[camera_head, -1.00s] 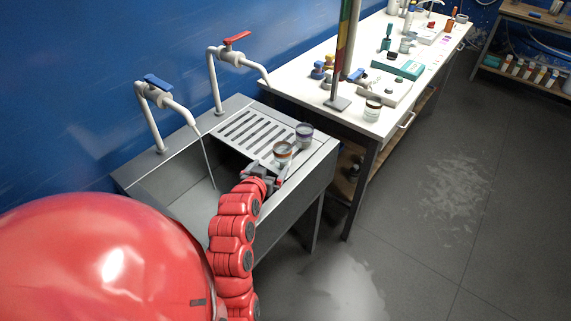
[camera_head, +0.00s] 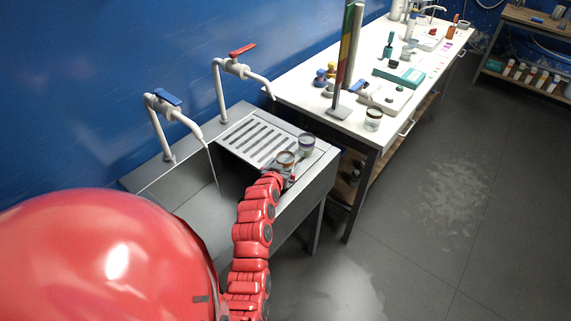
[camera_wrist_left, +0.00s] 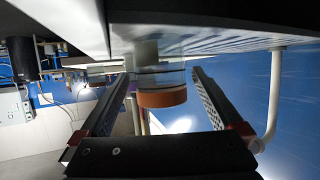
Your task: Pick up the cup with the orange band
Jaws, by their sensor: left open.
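The cup with the orange band (camera_head: 285,159) stands on the front of the sink's drainboard, clear with an orange ring. In the left wrist view, which looks upside down, the orange-banded cup (camera_wrist_left: 161,97) shows between the two fingers. My left gripper (camera_head: 281,169) is at the near side of this cup, partly hidden by my red arm. In the left wrist view the left gripper (camera_wrist_left: 160,76) is open, one finger on each side of the cup. I cannot tell whether either finger touches it. My right gripper is not in view.
A cup with a dark purplish band (camera_head: 306,144) stands just behind and right of it. The slotted drainboard (camera_head: 262,136) adjoins the sink basin and two taps. A white table (camera_head: 300,96) with another cup (camera_head: 373,120) and lab items stands to the right.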

